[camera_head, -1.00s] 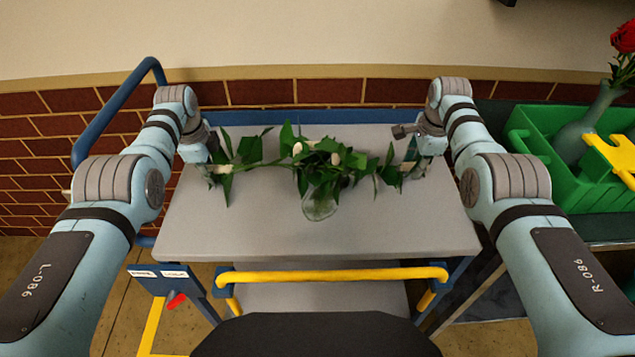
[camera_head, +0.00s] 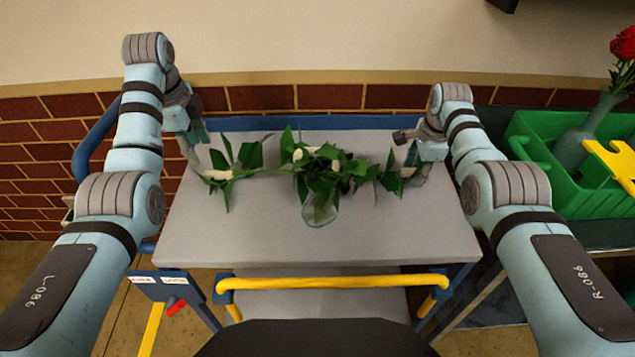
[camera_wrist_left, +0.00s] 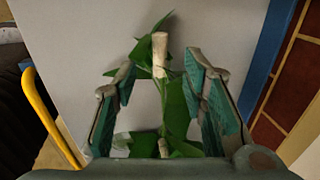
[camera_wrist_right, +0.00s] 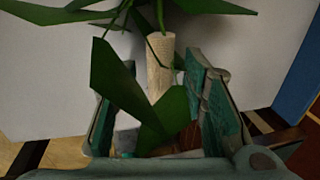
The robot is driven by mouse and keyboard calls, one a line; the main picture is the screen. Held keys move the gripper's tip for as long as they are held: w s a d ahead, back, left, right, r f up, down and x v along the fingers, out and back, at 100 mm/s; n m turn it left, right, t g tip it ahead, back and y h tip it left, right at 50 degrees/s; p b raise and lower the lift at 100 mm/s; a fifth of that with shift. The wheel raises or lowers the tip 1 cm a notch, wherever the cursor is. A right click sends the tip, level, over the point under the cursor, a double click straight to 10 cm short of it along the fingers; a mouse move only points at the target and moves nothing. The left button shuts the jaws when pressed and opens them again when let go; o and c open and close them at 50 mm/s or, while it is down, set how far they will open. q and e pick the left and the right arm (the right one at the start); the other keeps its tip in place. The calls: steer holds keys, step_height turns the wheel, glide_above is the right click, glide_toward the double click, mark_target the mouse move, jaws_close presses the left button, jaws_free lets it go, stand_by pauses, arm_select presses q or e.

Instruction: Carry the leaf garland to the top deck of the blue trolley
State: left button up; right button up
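The leaf garland (camera_head: 245,170) lies across the grey top deck of the blue trolley (camera_head: 270,235), with green leaves and pale wrapped ends. My left gripper (camera_head: 192,155) is just above and behind its left end. In the left wrist view, my left gripper's fingers (camera_wrist_left: 165,95) are spread apart, with the pale end (camera_wrist_left: 159,52) and leaves showing between and beyond them. My right gripper (camera_head: 418,172) is at the garland's right end. In the right wrist view, its fingers (camera_wrist_right: 155,105) are apart on either side of the pale end (camera_wrist_right: 160,65), with leaves covering part of it.
A glass vase (camera_head: 320,209) stands mid-deck, partly hidden by leaves. A yellow handle bar (camera_head: 330,281) crosses the trolley's front. At right are a green crate (camera_head: 545,150), a yellow piece (camera_head: 612,162) and a grey vase with a red rose (camera_head: 622,44). The deck's front is clear.

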steer(key=shift+r, duration=0.25)
step_height(320, 180, up, 11)
steer(key=s, duration=0.2)
steer(key=shift+s, duration=0.15)
steer(key=shift+r, duration=0.1)
